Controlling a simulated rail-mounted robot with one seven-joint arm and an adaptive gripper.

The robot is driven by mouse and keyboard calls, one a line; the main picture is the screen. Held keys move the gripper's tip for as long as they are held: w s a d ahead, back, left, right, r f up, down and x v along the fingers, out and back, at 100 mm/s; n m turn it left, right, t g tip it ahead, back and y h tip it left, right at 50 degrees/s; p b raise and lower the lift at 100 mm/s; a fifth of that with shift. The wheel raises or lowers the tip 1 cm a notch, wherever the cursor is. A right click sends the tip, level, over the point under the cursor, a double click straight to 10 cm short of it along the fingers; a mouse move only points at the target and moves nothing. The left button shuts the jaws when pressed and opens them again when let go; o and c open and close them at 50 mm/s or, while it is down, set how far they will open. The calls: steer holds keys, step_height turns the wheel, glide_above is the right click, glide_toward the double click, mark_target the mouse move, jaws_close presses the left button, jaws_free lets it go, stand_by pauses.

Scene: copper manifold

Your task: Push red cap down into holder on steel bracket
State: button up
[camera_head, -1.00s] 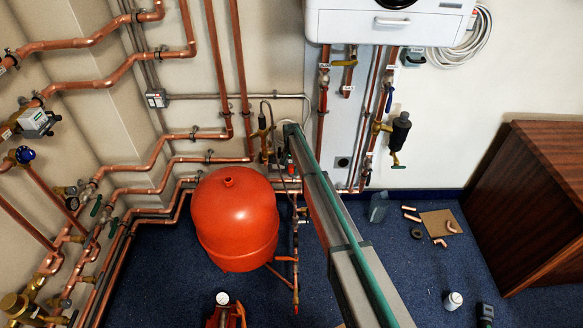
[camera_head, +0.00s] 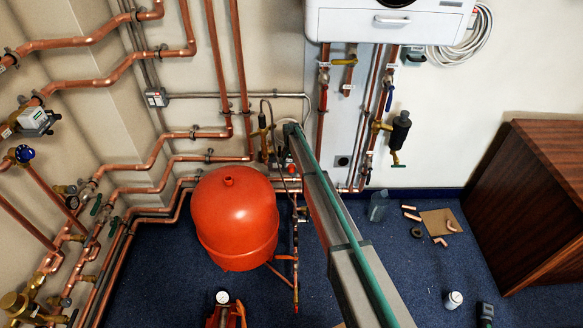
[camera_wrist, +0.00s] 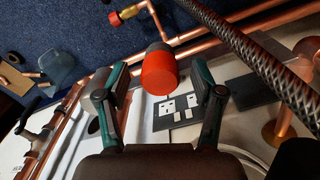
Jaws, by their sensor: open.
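The red cap (camera_wrist: 159,75) shows in the wrist view between and beyond my fingertips, with a grey round part (camera_wrist: 158,47) directly behind it. I cannot tell whether that part is the holder or how deep the cap sits. The cap also shows as a small red spot in the head view (camera_head: 291,169), beside the end of my arm. My gripper (camera_wrist: 160,97) is open, with one finger on each side of the cap's line and visible gaps to it. The steel bracket is not clearly seen.
A wall socket plate (camera_wrist: 177,112) lies beyond my fingers. A braided hose (camera_wrist: 255,60) and copper pipes (camera_wrist: 222,38) run close on the right. A large red tank (camera_head: 237,220) stands left of my arm. Loose copper fittings (camera_head: 440,241) lie on the floor.

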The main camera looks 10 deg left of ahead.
step_height(320, 180, up, 12)
stand_by(0.6)
